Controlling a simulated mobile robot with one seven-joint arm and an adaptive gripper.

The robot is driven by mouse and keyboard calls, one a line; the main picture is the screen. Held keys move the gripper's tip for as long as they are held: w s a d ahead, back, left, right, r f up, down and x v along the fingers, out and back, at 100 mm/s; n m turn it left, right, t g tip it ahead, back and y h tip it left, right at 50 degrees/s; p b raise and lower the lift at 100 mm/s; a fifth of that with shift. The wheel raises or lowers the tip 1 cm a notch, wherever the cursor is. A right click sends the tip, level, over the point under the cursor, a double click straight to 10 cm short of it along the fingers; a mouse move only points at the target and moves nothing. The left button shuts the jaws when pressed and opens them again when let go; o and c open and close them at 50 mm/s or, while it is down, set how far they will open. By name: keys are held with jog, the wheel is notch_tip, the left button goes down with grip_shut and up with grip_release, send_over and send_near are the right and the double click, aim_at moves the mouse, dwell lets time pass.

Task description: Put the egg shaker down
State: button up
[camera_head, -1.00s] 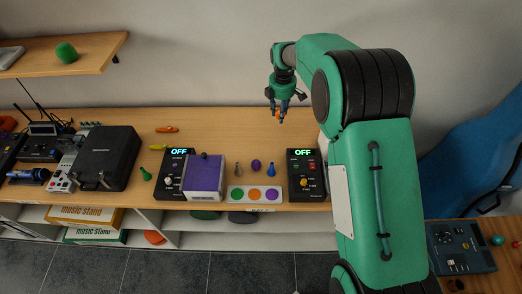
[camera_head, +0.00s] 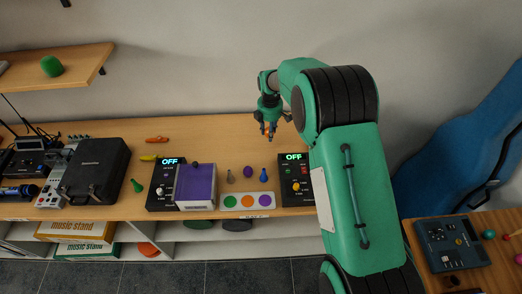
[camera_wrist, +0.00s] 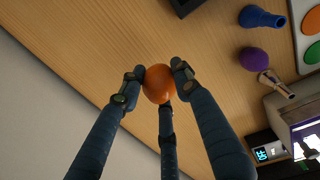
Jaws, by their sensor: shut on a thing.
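The orange egg shaker (camera_wrist: 158,84) is held between the fingertips of my gripper (camera_wrist: 157,88) in the wrist view. The blue fingers close around its sides, and its upper face is open to the camera. In the head view my gripper (camera_head: 269,131) points down over the back part of the wooden table (camera_head: 222,130), behind the purple egg (camera_head: 248,172). The held shaker is small and mostly hidden by the fingers there. I cannot tell whether it touches the table.
A blue bell-shaped piece (camera_head: 264,174), a grey one (camera_head: 231,176) and a plate with coloured discs (camera_head: 234,209) lie in front. Control boxes with OFF displays stand left (camera_head: 160,199) and right (camera_head: 284,200). The table behind the purple box (camera_head: 196,184) is mostly clear.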

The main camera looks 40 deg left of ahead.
send_over(269, 149)
jog(key=shift+a+f, duration=0.1)
jog(key=shift+f, duration=2.55)
jog(key=shift+f+p, duration=0.3)
jog(key=shift+f, duration=1.6)
jog(key=shift+f, duration=0.15)
jog(key=o, duration=1.1)
jog(key=shift+s, duration=0.1)
jog(key=shift+s+d+r+b, duration=0.1)
jog(key=shift+s+r+b, duration=0.1)
jog(key=shift+r, duration=2.9)
jog(key=shift+s+d+r+b, duration=0.1)
jog(key=shift+r+b, duration=0.1)
jog(key=shift+r, duration=2.85)
